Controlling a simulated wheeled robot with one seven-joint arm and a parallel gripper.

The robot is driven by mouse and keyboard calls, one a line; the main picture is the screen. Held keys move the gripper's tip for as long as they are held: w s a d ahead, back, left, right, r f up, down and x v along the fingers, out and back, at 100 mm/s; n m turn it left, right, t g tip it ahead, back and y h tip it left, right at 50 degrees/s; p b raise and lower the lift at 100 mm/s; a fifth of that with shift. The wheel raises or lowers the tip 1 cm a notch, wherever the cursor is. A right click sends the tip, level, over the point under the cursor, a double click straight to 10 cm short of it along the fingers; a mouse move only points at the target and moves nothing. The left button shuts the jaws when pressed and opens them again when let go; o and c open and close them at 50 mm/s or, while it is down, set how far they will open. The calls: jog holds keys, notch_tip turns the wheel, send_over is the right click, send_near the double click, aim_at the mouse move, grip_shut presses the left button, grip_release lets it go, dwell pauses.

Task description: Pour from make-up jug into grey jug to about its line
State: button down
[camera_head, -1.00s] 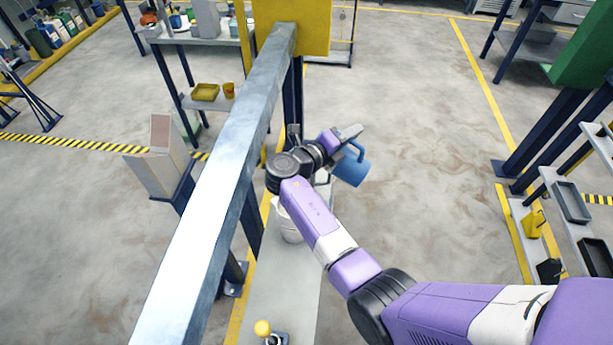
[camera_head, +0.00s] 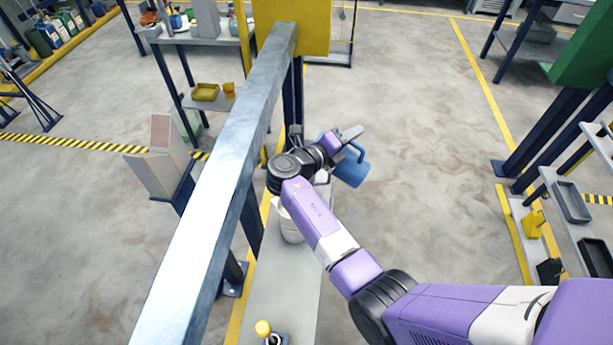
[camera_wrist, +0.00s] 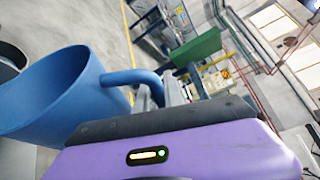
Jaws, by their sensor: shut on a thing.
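My gripper (camera_head: 350,140) is shut on the handle of a blue jug (camera_head: 352,168), which looks like the make-up jug. The jug hangs tilted out over the right side of the narrow bench. In the wrist view the blue jug (camera_wrist: 45,95) fills the left, its mouth and inner wall showing; I cannot see liquid in it. A pale grey-white jug (camera_head: 290,226) stands upright on the bench, partly hidden by my arm. It looks like the grey jug; its line and contents cannot be made out.
A rack with trays (camera_head: 572,202) stands at the right. Open floor lies between bench and rack.

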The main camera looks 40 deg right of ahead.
jog(key=shift+s+d+f+m+t+y, duration=0.25)
jog(key=shift+s+f+m, duration=0.35)
jog(key=shift+f, duration=0.2)
jog(key=shift+s+d+f+m+t+y, duration=0.15)
jog(key=shift+s+f+m+y, duration=0.1)
jog(key=shift+s+f+m, duration=0.45)
jog(key=shift+w+f, duration=0.15)
jog(key=shift+s+d+f+m+t+y, duration=0.15)
jog(key=shift+s+f+m+t+y, duration=0.2)
jog(key=shift+m, duration=0.25)
jog(key=shift+s+d+f+m+t+y, duration=0.1)
jog(key=shift+s+f+m+t+y, duration=0.15)
jog(key=shift+f+m, duration=0.25)
jog(key=shift+r, duration=0.1)
jog(key=shift+r, duration=0.1)
